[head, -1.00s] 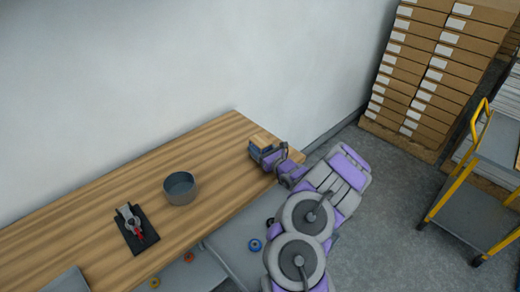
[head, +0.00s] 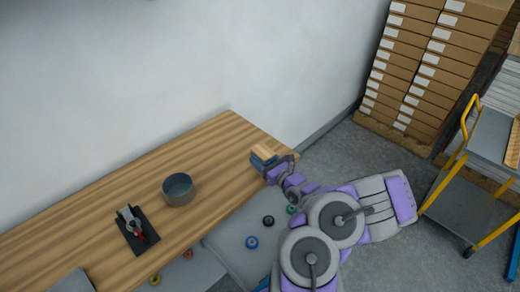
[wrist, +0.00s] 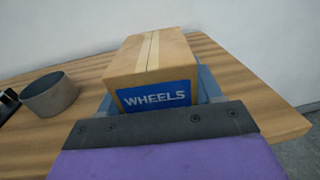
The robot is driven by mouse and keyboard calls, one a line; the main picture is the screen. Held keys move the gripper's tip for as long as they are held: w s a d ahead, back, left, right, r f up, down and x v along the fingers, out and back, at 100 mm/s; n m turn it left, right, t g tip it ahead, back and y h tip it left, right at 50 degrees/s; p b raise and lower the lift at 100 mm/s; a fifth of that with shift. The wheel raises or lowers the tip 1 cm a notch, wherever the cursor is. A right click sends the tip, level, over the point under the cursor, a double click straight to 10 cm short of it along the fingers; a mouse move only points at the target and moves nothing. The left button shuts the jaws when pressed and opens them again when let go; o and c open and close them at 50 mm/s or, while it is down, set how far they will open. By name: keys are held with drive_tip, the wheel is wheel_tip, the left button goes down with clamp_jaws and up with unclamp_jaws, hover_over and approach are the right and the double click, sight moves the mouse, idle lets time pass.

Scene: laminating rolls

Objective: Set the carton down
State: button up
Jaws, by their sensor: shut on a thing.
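The carton (wrist: 150,54) is a tan box with a pale tape strip along its top and a blue label reading WHEELS. In the head view the carton (head: 264,152) is small and partly hidden, near the right end of the wooden table (head: 120,198). My gripper (head: 268,161) is shut on the carton, with blue-grey fingers showing at its left and right sides in the wrist view. The carton looks level. I cannot tell whether its underside touches the tabletop or is slightly above it.
A grey round pot (head: 178,190) and a dark pad with a tool (head: 137,230) stand farther left on the table. The tabletop between pot and carton is clear. Stacked boxes (head: 425,70) and a yellow-handled cart (head: 450,180) stand at right.

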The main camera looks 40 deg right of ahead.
sight(263, 161)
drive_tip(key=shift+s+a+r+p, duration=0.1)
drive_tip(key=shift+s+a+p, duration=0.2)
drive_tip(key=shift+s, duration=0.55)
drive_tip(key=shift+s+a+r+p, duration=0.15)
drive_tip(key=shift+s+a, duration=0.3)
drive_tip(key=shift+s, duration=0.35)
drive_tip(key=shift+s+a+r+p, duration=0.1)
drive_tip(key=shift+s+a+p, duration=0.2)
drive_tip(key=shift+s, duration=0.55)
